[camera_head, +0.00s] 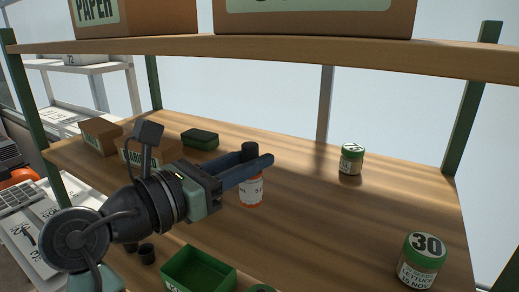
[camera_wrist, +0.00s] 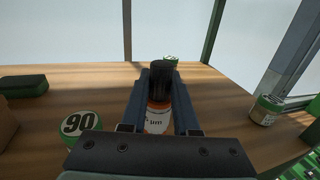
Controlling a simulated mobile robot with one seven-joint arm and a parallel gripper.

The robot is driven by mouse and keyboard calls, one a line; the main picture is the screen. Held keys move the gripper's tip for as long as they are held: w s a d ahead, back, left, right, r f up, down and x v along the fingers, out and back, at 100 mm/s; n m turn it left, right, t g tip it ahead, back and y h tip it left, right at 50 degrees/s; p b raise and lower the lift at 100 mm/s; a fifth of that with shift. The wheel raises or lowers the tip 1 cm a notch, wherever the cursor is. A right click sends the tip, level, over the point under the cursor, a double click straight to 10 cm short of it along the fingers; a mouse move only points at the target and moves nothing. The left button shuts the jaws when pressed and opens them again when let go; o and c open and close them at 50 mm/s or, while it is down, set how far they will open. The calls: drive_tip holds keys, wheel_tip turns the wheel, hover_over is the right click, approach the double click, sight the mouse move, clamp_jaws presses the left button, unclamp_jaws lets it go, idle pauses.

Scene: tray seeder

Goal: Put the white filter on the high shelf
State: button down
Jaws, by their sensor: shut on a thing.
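My gripper (camera_head: 268,160) reaches in from the left over the wooden shelf board. In the wrist view the bottle (camera_wrist: 158,118) sits between the fingers (camera_wrist: 160,85). The high shelf (camera_head: 290,48) is a wooden board above, across the top of the head view.
Big cardboard boxes (camera_head: 315,18) stand on the high shelf. Green posts (camera_head: 473,100) frame the rack. The board's middle right is clear.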

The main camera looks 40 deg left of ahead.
drive_tip(key=shift+w+d+f+p, duration=0.1)
drive_tip(key=shift+w+f+p, duration=0.45)
drive_tip(key=shift+w+p, duration=1.5)
drive_tip(key=shift+w+a+f+p, duration=0.1)
drive_tip(key=shift+w+f+p, duration=0.5)
drive_tip(key=shift+w, duration=3)
drive_tip(key=shift+w+d+f+p, duration=0.1)
drive_tip(key=shift+w+f+p, duration=0.45)
drive_tip(key=shift+w+p, duration=1.5)
drive_tip(key=shift+w+b, duration=0.75)
drive_tip(key=shift+f, duration=0.2)
drive_tip(key=c, duration=0.7)
unclamp_jaws()
drive_tip(key=shift+o, duration=0.2)
drive_tip(key=shift+r, duration=0.1)
